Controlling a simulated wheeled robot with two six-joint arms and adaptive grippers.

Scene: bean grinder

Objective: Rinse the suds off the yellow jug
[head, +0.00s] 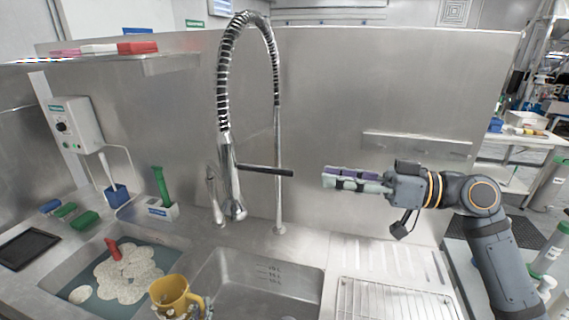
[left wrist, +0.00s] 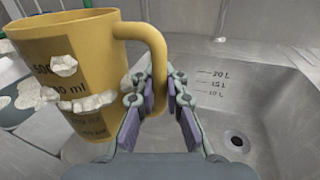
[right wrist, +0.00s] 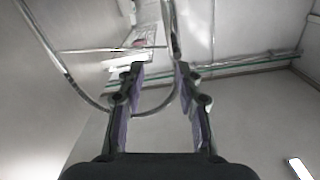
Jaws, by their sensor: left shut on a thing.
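The yellow jug (head: 168,292) is upright at the front, in line with the divider between the two basins. In the left wrist view the jug (left wrist: 115,70) carries several white suds clumps (left wrist: 64,66) on its printed side. My left gripper (left wrist: 160,85) is shut on the jug's handle; in the head view it is mostly cut off below. The steel spray tap (head: 238,208) hangs from a coiled hose over the sink, its black lever (head: 265,170) pointing right. My right gripper (head: 328,178) is open and empty, right of the lever and apart from it.
The left basin (head: 75,258) holds bluish water, foam (head: 128,278) and a red-handled item (head: 113,248). The right basin (head: 255,285) looks empty, with a drain. A wire rack (head: 385,297) lies right. A green brush (head: 160,185) stands in a holder behind.

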